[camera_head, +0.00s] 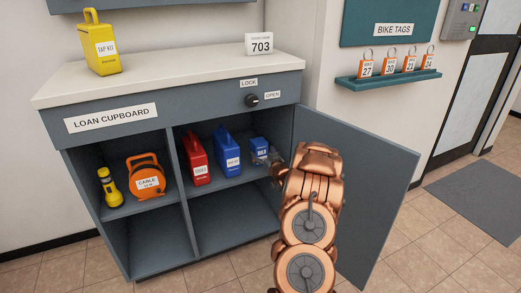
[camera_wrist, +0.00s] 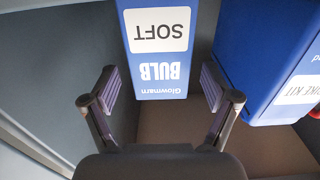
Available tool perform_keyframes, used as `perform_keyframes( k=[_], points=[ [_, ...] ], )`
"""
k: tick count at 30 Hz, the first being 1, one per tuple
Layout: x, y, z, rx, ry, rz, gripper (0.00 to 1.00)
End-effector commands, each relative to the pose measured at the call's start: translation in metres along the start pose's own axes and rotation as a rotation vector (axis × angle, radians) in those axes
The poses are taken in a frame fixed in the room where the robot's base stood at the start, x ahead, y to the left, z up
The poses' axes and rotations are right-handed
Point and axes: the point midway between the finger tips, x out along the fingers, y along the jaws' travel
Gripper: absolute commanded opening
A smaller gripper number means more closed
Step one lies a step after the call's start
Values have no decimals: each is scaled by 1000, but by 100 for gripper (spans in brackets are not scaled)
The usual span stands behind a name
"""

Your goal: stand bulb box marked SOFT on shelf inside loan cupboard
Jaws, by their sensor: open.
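The blue bulb box (camera_head: 259,145) is inside the open loan cupboard (camera_head: 172,122), in the upper right compartment, to the right of a larger blue case. It looks upright on the shelf (camera_head: 207,187), though my gripper partly hides its lower part. In the wrist view the bulb box (camera_wrist: 158,75) shows a white SOFT label, with its lettering upside down in that picture. My gripper (camera_head: 272,160) is at the box's near side. In the wrist view my gripper (camera_wrist: 160,95) has its fingers spread apart, one toward each side of the box, with visible gaps.
The blue case (camera_head: 228,158) stands close beside the box; it also shows in the wrist view (camera_wrist: 262,55). A red case (camera_head: 195,160) is farther left. The open cupboard door (camera_head: 375,190) stands right of my arm. The lower compartments are empty.

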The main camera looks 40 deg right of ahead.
Motion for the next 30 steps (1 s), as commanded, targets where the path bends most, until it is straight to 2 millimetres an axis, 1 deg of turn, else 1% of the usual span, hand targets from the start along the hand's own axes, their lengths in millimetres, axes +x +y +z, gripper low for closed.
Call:
perform_keyframes(
  k=[1, 9, 16, 19, 23, 27, 30],
  points=[
    [-8, 1, -1, 3, -3, 2, 87],
    [-48, 1, 0, 4, -4, 2, 87],
    [-75, 1, -1, 1, 0, 2, 87],
    [-81, 0, 0, 2, -2, 1, 87],
    [-85, 0, 0, 1, -2, 1, 87],
    [-85, 0, 0, 0, -3, 0, 87],
    [-81, -8, -2, -7, -27, -6, 87]
  ],
)
